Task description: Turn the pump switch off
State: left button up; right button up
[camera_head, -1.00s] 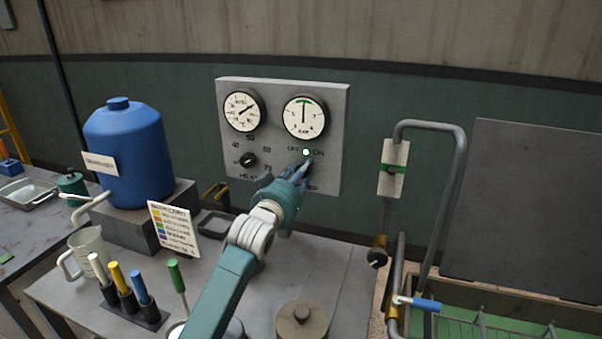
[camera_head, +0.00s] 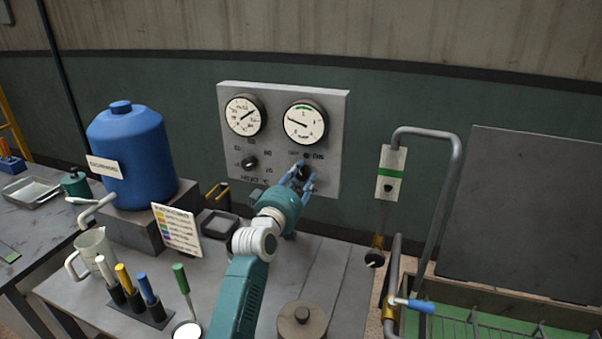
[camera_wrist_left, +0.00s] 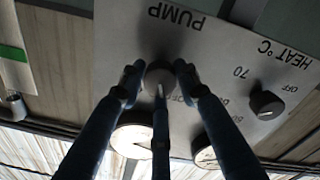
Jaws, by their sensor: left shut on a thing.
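The grey panel (camera_head: 228,150) on the wall carries two round gauges and two knobs. The pump switch, a dark round knob (camera_head: 304,172), sits below the right gauge (camera_head: 305,122). My left gripper (camera_head: 303,180) reaches it from the front, its blue fingers shut on it. In the left wrist view the fingers surround the pump switch (camera_wrist_left: 158,74) under the word PUMP, which appears upside down. The small lamp (camera_head: 306,155) above the switch is dark. The right gauge's needle points left. The switch's pointer is partly hidden by the fingers. My right gripper is not in view.
The heat knob (camera_head: 249,163) is left of the pump switch. A blue tank (camera_head: 140,150), label card (camera_head: 178,230) and beaker (camera_head: 92,250) stand left on the bench. A lidded pot (camera_head: 302,318) stands in front; bent pipes (camera_head: 452,180) rise at right.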

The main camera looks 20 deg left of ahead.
pick_arm(q)
jog(key=shift+d+f+n+p, duration=0.1)
jog(key=shift+f+n+p, duration=0.25)
jog(key=shift+n, duration=0.65)
jog(key=o, duration=1.1)
jog(key=shift+o, duration=0.2)
jog(key=shift+r, duration=0.2)
jog(key=s, duration=1.2)
jog(key=shift+a+f, duration=0.15)
jog(key=shift+a, duration=0.1)
